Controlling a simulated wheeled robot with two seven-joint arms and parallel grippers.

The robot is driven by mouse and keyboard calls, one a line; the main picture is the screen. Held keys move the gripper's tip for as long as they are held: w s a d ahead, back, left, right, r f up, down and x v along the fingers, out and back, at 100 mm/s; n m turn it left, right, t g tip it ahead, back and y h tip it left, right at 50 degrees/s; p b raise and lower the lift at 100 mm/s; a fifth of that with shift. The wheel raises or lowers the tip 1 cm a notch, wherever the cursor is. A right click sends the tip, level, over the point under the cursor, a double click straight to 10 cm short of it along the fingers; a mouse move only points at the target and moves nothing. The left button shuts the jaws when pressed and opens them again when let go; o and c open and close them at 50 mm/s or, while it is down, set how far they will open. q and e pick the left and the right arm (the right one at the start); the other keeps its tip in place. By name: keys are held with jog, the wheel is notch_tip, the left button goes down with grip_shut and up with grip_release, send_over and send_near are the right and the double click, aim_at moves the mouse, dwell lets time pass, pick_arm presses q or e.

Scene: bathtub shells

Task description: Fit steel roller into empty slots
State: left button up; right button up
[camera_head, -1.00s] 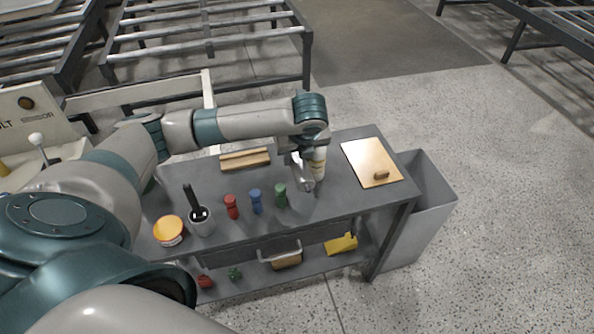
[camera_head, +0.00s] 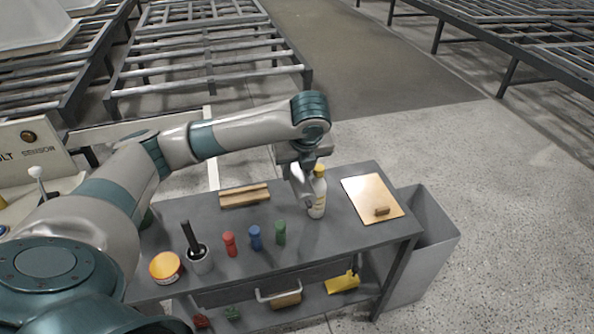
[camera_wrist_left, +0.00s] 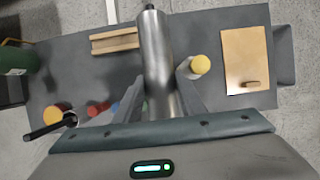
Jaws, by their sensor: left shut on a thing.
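The steel roller (camera_wrist_left: 156,60) is a smooth grey cylinder with a short dark end pin, seen in the left wrist view. My left gripper (camera_wrist_left: 158,95) is shut on it, one finger on each side, and the roller extends away from the palm. In the head view my left gripper (camera_head: 304,190) is above the workbench, beside the yellow-capped bottle; the roller is mostly hidden there by the hand. A conveyor frame (camera_head: 205,75) with rollers and open gaps stands at the back left. My right gripper is out of view.
The grey workbench (camera_head: 350,243) holds the bottle (camera_head: 318,197), a clipboard (camera_head: 371,198), a wooden block (camera_head: 244,195), coloured pegs (camera_head: 255,238), a cup (camera_head: 199,258) and a yellow tin (camera_head: 165,267). A grey bin (camera_head: 432,240) stands at right. Open floor lies beyond.

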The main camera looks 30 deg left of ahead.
pick_arm(q)
jog(key=shift+s+d+f+n, duration=0.25)
jog(key=shift+d+f+n, duration=0.2)
jog(key=shift+d+n, duration=0.05)
jog(key=s+d+f+n+g+h, duration=0.1)
jog(key=s+d+f+n+g, duration=0.1)
jog(key=s+d+n, duration=0.3)
jog(key=s+d+f+n+g+h, duration=0.1)
jog(key=s+d+f+n+g, duration=0.2)
jog(key=n, duration=0.8)
jog(key=s+d+f+n+g+h, duration=0.1)
jog(key=s+d+f+n+g, duration=0.1)
jog(key=s+d+f+n, duration=0.3)
jog(key=shift+s+d+f+n, duration=0.35)
jog(key=shift+s+d+n, duration=0.5)
jog(key=shift+s+n, duration=1)
jog(key=shift+w, duration=0.2)
